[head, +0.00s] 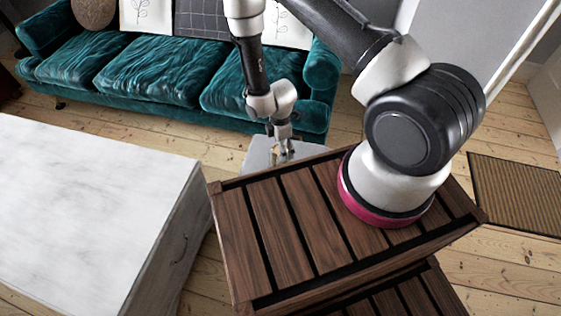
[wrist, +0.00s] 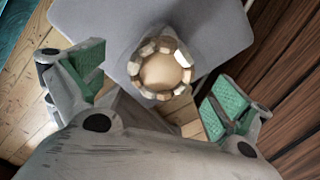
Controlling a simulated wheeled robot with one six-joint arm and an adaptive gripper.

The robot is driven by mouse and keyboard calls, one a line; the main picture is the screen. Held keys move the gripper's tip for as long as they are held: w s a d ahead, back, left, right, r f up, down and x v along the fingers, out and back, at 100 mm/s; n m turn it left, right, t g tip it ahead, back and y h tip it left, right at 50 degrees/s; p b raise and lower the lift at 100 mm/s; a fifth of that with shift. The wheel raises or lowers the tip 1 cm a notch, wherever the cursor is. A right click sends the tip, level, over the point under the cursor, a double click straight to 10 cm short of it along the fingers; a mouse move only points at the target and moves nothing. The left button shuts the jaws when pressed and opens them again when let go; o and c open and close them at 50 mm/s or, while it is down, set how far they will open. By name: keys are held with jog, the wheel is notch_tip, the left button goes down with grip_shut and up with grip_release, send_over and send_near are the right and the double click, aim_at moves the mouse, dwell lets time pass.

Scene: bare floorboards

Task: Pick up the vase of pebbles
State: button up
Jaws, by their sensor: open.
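The vase of pebbles (wrist: 160,68) shows in the wrist view as a round ring of pale and brown stone-like pieces around a beige centre. It lies between and slightly beyond the fingers of my gripper (wrist: 155,88). The green-padded fingers are spread wide, one on each side, with visible gaps to the vase. In the head view my gripper (head: 284,150) points down over a small grey surface (head: 258,156) behind the slatted wooden crate. The vase is too small and hidden there to make out clearly. The grey surface also shows in the wrist view (wrist: 213,30).
A white marble-topped cabinet (head: 90,210) stands at left. A teal velvet sofa (head: 150,75) is behind the grey surface. The dark slatted wood (head: 280,225) under my arm borders the grey surface. A striped mat (head: 515,190) lies on the floorboards at right.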

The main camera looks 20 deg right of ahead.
notch_tip(320, 180, down, 4)
jog(key=shift+s+a+r, duration=0.1)
jog(key=shift+r, duration=0.05)
jog(key=shift+c, duration=0.2)
jog(key=c, duration=2)
